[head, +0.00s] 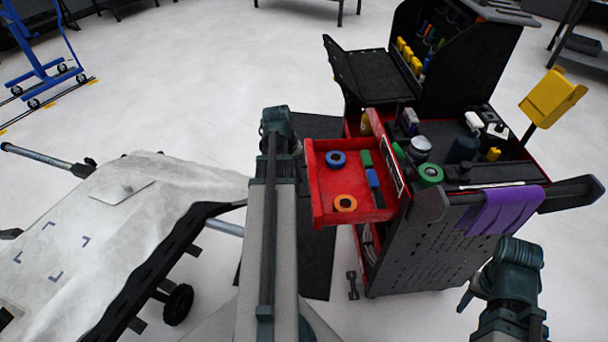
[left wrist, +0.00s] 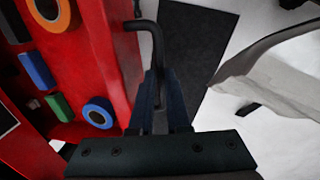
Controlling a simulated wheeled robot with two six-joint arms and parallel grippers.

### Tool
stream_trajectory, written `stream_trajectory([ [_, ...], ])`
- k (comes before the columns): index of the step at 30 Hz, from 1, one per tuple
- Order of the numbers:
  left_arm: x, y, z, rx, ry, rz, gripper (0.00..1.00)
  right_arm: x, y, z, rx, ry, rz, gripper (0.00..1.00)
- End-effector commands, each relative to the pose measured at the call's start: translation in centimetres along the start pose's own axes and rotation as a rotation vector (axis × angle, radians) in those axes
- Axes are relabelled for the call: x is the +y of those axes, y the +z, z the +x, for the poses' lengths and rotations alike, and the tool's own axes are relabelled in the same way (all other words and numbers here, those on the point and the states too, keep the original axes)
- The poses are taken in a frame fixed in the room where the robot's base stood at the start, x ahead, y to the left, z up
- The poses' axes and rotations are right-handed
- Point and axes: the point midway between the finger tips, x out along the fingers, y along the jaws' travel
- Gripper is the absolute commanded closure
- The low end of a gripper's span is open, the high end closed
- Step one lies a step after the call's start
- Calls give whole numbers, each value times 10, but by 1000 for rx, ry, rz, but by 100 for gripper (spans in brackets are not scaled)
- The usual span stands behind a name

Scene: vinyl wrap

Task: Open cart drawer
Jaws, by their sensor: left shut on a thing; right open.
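The cart (head: 420,235) stands right of centre in the head view, black and red with a perforated side. Its red drawer (head: 326,212) sticks out to the left, open, with its inside visible. In the left wrist view the drawer front (left wrist: 115,50) is at left, with a black bar handle (left wrist: 146,25). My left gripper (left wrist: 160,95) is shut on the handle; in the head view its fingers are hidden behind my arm. My right gripper (head: 466,298) is open and empty in front of the cart, below the purple cloth (head: 500,208).
The drawer holds a blue roll (head: 336,159), an orange roll (head: 345,203) and green and blue pieces. Bottles and a green roll (head: 430,174) stand on the cart top. A covered panel on a wheeled stand (head: 120,220) is at left. A dark mat (head: 318,262) lies below the drawer.

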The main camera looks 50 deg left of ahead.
Motion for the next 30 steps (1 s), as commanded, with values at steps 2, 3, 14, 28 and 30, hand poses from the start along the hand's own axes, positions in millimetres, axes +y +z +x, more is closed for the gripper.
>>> stream_trajectory([
  [2,-2,0,0,-1,-1,0,100,0,0,0,0,0,0,50],
  [3,-2,0,0,-1,-1,0,100,0,0,0,0,0,0,50],
  [14,-2,0,0,-1,0,0,74,0,0,0,0,0,0,50],
  [28,-2,0,-2,0,0,0,55,0,0,-2,0,0,0,50],
  [30,-1,0,-4,0,0,0,55,0,0,-4,0,0,0,50],
])
